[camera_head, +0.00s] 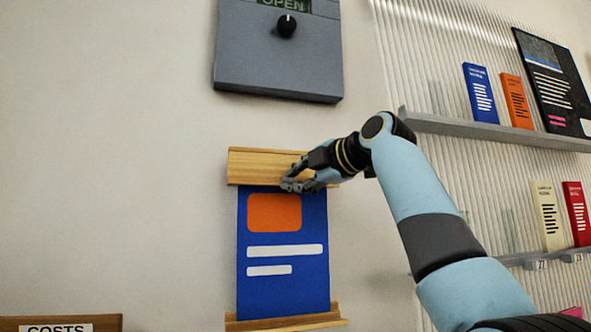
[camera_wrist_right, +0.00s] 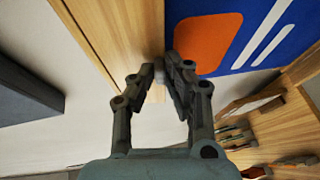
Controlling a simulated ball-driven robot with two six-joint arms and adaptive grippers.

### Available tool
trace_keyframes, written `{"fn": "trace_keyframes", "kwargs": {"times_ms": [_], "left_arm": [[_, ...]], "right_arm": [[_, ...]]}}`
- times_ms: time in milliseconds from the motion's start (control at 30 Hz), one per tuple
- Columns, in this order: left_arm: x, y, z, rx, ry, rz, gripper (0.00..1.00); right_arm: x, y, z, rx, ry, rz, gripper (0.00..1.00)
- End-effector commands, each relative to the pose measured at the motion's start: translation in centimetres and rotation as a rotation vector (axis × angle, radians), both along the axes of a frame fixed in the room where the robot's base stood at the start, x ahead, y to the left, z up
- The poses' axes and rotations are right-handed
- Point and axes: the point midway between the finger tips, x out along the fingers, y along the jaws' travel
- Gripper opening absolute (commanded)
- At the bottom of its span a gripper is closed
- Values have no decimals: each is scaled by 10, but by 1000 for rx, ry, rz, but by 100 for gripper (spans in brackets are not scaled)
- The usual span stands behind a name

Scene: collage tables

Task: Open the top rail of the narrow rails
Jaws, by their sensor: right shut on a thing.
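The top wooden rail (camera_head: 262,164) is fixed to the wall above a blue poster (camera_head: 285,286) with an orange block and white bars. My right gripper (camera_head: 287,186) is at the rail's lower edge, in front of the poster's top. In the right wrist view, its fingertips (camera_wrist_right: 160,76) are close together on a small pale part at the edge of the top rail (camera_wrist_right: 118,38). The fingers hide most of that part. The poster (camera_wrist_right: 243,22) hangs beside them. The bottom rail (camera_head: 285,321) is at the poster's lower end. My left gripper is not in view.
A grey box (camera_head: 278,58) with a black knob and an OPEN sign is on the wall above the rail. Shelves (camera_head: 500,129) with several booklets stand at the right. A wooden COSTS board (camera_head: 105,322) is low at the left. The wall left of the poster is bare.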

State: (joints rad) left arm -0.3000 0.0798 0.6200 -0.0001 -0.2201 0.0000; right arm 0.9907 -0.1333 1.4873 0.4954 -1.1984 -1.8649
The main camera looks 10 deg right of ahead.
Motion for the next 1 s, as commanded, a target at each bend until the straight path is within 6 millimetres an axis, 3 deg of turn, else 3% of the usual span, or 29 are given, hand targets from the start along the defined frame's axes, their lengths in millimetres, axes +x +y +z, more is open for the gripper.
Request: {"fn": "trace_keyframes", "kwargs": {"times_ms": [33, 100, 500, 700, 1000], "left_arm": [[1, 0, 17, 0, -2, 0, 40], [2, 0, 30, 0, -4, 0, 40], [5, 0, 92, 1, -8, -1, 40], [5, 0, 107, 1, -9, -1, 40], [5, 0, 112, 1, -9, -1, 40]], "right_arm": [[-2, -1, 10, -9, 36, 0, 0], [-5, -1, 13, -20, 90, 1, 0], [-16, -3, 26, -71, 355, 0, 0], [-18, -4, 28, -86, 427, 0, 0], [-19, -4, 26, -92, 460, 0, 0]]}}
